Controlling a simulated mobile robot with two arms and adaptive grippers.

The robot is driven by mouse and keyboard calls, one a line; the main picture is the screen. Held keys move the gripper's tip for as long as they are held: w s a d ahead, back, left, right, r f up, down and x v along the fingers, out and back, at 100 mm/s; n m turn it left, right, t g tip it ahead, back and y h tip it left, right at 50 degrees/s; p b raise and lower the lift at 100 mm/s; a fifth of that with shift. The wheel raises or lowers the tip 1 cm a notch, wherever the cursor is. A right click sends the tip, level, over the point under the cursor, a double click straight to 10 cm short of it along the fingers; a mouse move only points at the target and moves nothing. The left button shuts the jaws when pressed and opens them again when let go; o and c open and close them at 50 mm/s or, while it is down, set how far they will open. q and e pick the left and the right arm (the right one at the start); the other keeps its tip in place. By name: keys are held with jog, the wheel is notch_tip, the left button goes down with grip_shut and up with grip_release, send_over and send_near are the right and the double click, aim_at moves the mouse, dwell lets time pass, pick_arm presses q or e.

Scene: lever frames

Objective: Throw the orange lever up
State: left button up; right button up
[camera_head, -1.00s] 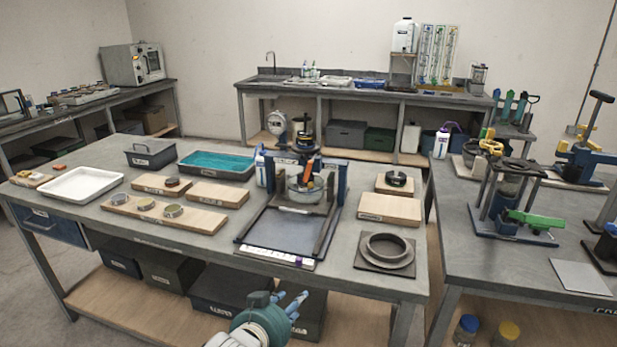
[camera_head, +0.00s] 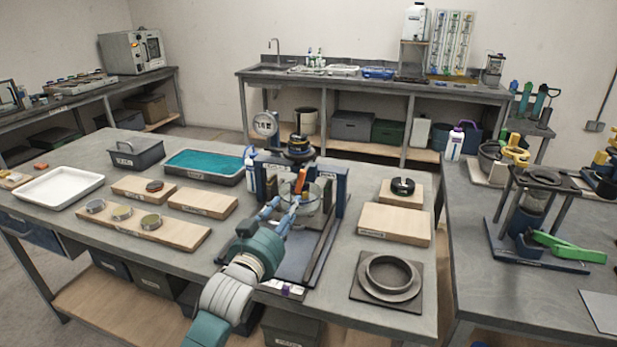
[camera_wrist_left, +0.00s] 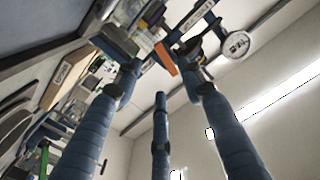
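The orange lever (camera_head: 301,180) is on the blue-and-black press-like fixture (camera_head: 343,192) at the middle of the near table. It points up and is slightly tilted. The orange lever also shows in the left wrist view (camera_wrist_left: 166,58), near the top centre. My left gripper (camera_head: 281,208) has blue fingers and is just in front of and below the lever. In the left wrist view its fingers (camera_wrist_left: 160,72) are spread, with the lever seen in the gap between the tips. I cannot tell whether any finger touches the lever. My right gripper is not in view.
A dark ring on a square plate (camera_head: 388,275) and wooden blocks (camera_head: 394,223) sit right of the fixture. Left are a board with several small tins (camera_head: 140,228), a white tray (camera_head: 60,187) and a teal tray (camera_head: 204,163). A green-handled device (camera_head: 567,246) stands on the right table.

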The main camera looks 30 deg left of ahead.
aim_at(300, 188)
pick_arm(q)
jog(key=x, duration=0.4)
jog(key=p+x, duration=0.1)
jog(key=x, duration=0.1)
jog(key=shift+w+r, duration=0.25)
jog(key=shift+w, duration=0.1)
jog(key=x, duration=0.3)
jog(key=shift+f, duration=0.2)
jog(key=shift+w+a, duration=0.15)
jog(key=shift+w, duration=0.6)
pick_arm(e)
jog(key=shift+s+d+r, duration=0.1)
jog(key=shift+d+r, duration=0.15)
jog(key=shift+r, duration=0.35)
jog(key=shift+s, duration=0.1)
